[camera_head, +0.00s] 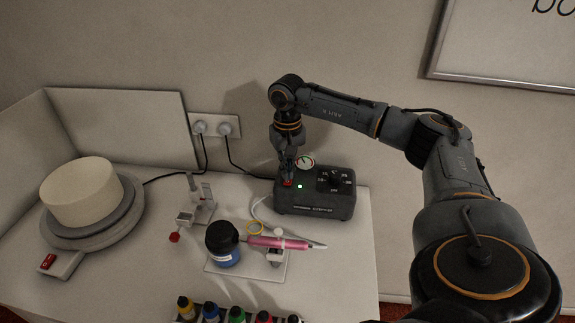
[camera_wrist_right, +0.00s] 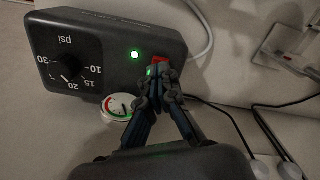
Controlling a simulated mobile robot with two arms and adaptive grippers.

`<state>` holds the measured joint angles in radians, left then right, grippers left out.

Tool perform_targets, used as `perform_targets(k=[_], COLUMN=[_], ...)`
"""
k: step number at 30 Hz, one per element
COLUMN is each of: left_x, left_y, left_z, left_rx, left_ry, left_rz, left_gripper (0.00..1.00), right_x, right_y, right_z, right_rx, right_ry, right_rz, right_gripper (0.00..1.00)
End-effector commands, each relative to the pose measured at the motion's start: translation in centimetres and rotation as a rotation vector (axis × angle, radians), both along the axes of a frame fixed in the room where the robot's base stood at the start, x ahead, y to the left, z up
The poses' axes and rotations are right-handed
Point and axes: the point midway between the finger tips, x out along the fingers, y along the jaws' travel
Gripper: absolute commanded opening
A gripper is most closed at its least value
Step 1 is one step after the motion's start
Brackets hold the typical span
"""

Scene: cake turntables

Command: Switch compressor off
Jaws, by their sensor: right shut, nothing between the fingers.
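The compressor (camera_head: 318,205) is a dark box at the back right of the table, with a dial, a round gauge (camera_head: 305,161) and a lit green light (camera_head: 299,186). My right gripper (camera_head: 288,180) is shut with nothing in it, its fingertips at the red switch on the compressor's left part. In the right wrist view the fingertips (camera_wrist_right: 158,72) lie over or against the red switch (camera_wrist_right: 160,62) and partly hide it. I cannot tell whether they touch it. The green light (camera_wrist_right: 135,55) also shows lit there. My left gripper is not in view.
A turntable (camera_head: 128,205) with a white cake (camera_head: 82,190) stands at the left. A blue jar (camera_head: 222,245), a pink airbrush (camera_head: 278,243) and a metal stand (camera_head: 197,205) are in the middle. Colour bottles (camera_head: 237,314) line the front. Cords run to a wall socket (camera_head: 214,125).

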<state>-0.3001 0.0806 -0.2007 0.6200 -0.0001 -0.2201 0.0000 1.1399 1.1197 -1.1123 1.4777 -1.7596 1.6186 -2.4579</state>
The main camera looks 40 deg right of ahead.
Motion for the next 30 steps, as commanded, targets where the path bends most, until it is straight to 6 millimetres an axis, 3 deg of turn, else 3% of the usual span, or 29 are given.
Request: perform_targets(k=[30], left_x=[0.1], left_y=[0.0], left_z=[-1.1], left_rx=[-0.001], left_ry=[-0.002], left_rz=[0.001], left_gripper=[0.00], right_x=[0.0], right_y=[0.0], right_z=[-1.6], right_rx=[0.000], right_ry=[0.000], right_rz=[0.000], right_gripper=[0.00])
